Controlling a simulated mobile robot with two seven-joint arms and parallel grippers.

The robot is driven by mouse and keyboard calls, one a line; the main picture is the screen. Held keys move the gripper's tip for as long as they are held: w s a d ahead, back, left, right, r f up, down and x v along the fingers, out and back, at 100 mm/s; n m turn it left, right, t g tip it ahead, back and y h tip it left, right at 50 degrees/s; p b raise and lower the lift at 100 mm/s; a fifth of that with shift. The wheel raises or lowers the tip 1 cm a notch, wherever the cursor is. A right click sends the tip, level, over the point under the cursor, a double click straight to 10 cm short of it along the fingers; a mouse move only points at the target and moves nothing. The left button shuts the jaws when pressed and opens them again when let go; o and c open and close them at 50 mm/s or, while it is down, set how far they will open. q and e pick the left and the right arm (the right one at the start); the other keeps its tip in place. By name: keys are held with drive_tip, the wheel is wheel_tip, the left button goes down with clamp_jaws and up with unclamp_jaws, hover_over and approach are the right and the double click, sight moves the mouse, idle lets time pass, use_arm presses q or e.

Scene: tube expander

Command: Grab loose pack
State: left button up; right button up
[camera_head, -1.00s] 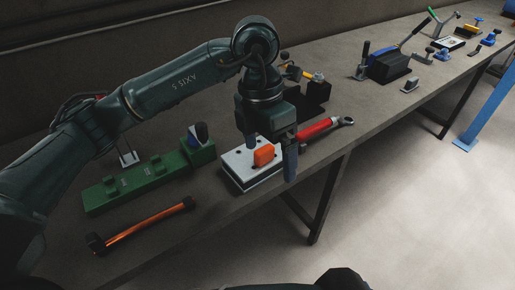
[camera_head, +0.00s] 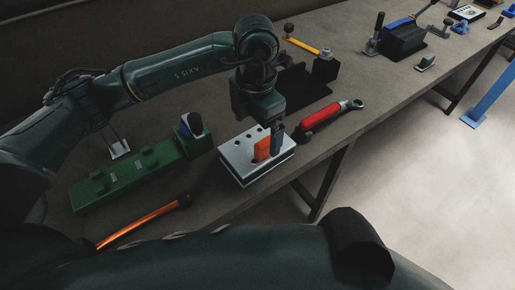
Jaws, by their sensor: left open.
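An orange block-like piece (camera_head: 262,149), which may be the loose pack, stands upright at a silver block with holes (camera_head: 235,154) on the workbench. My left gripper (camera_head: 266,139) points down over the silver block. One dark finger shows just right of the orange piece; the other finger is hard to make out. The jaws are open, and I cannot tell whether they touch the piece. My right gripper is not in view.
A green fixture (camera_head: 135,175) lies left of the silver block, with an orange-handled tool (camera_head: 142,222) in front. A red-handled wrench (camera_head: 325,118) lies to the right.

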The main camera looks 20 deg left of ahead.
sight(257, 139)
use_arm(q)
drive_tip(key=shift+f, duration=0.35)
wheel_tip(257, 139, down, 4)
drive_tip(key=shift+w+r+p, duration=0.15)
drive_tip(key=shift+p, duration=0.4)
drive_tip(key=shift+f, duration=0.45)
drive_tip(key=shift+w, duration=0.1)
drive_tip(key=c, duration=1.1)
drive_tip(key=shift+r, duration=0.2)
drive_tip(key=shift+c, duration=0.2)
